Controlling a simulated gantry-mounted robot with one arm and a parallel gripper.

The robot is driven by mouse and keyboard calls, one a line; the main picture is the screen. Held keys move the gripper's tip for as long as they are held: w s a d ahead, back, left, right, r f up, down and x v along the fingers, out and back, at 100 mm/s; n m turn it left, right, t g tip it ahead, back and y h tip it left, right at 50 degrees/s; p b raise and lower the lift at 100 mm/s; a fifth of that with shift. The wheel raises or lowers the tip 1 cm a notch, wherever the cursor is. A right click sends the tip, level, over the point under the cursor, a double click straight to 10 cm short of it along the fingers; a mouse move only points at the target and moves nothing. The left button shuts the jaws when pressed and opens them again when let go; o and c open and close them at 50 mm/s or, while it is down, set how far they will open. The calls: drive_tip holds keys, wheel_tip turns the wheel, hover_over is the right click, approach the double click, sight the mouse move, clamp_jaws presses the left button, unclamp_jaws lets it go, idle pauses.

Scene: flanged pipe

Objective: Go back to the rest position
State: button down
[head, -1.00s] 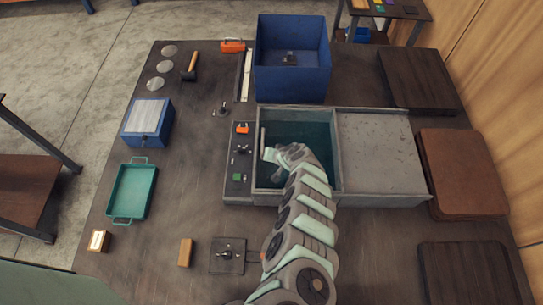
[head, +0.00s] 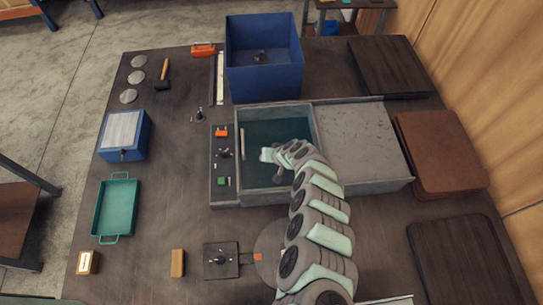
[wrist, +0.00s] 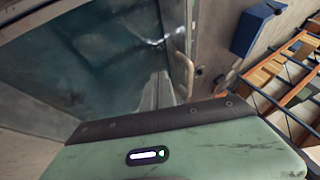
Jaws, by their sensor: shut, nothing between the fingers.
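My gripper (head: 268,155) is over the grey metal tank (head: 240,150), above the dark teal liquid or basin inside it. It is shut with nothing held. My arm reaches up to it from the lower right of the head view. In the wrist view, the green gripper housing (wrist: 190,152) fills the bottom, and the teal tank interior (wrist: 90,55) lies beyond it. The fingertips are small and hard to make out in the head view.
A grey lid or shelf (head: 362,142) adjoins the tank at right. A blue open bin (head: 262,82) stands behind it. A control strip (head: 222,165) with small switches runs along the tank's left. A black plate with a knob (head: 221,262) lies near my arm.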

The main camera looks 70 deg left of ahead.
drive_tip(key=shift+v, duration=2.8)
drive_tip(key=shift+w, duration=0.1)
